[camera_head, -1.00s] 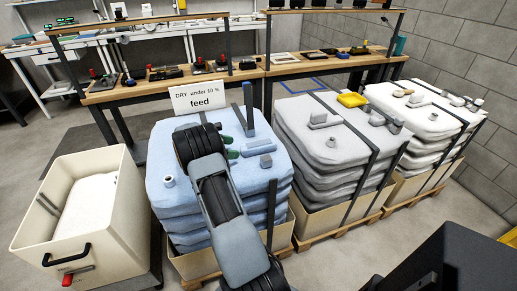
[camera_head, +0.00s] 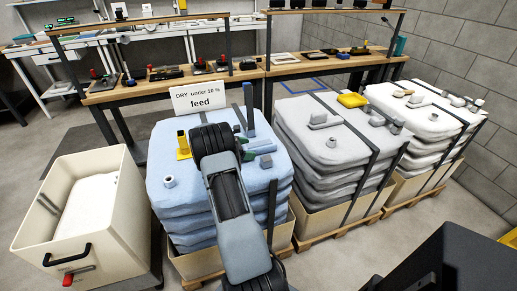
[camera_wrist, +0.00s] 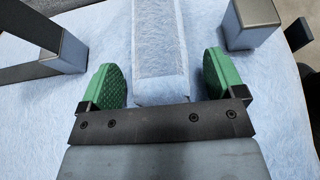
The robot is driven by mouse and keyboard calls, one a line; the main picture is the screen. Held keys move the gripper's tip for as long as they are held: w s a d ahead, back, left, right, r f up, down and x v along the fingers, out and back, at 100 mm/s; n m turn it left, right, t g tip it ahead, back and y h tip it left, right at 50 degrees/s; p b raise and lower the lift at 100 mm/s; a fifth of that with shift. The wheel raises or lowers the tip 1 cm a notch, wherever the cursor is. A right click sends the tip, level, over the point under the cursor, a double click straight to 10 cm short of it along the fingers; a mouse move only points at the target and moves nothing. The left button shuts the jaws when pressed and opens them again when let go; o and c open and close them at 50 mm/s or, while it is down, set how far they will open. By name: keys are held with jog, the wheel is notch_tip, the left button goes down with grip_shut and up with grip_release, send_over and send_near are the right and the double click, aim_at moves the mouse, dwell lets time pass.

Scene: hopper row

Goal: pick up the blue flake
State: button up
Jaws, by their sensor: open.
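The blue flake (camera_head: 264,146) is a pale blue oblong block lying on top of the blue sack stack (camera_head: 205,214). In the wrist view the flake (camera_wrist: 160,42) runs lengthwise between my green fingertips, with a gap on either side. My gripper (camera_wrist: 160,80) is open around its near end, and neither finger visibly touches it. In the head view my gripper (camera_head: 243,143) is over the stack, and my arm hides part of the flake's left side.
A grey block (camera_wrist: 250,22) stands close right of the flake, and a dark post (camera_wrist: 62,50) stands left. A yellow piece (camera_head: 183,146) and a ring (camera_head: 169,181) sit on the stack. The feed sign (camera_head: 201,96) is behind. A cream bin (camera_head: 118,215) stands left.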

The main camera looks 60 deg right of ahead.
aim_at(259, 144)
jog(key=c, duration=1)
jog(key=shift+r, duration=0.5)
notch_tip(259, 144, up, 2)
jog(key=shift+r, duration=0.15)
jog(key=s+a+r, duration=0.6)
jog(key=a, duration=0.1)
jog(key=s+a+r, duration=0.2)
jog(key=a+r, duration=0.1)
jog(key=a, duration=0.1)
jog(key=shift+s+r, duration=0.35)
jog(key=shift+s, duration=0.05)
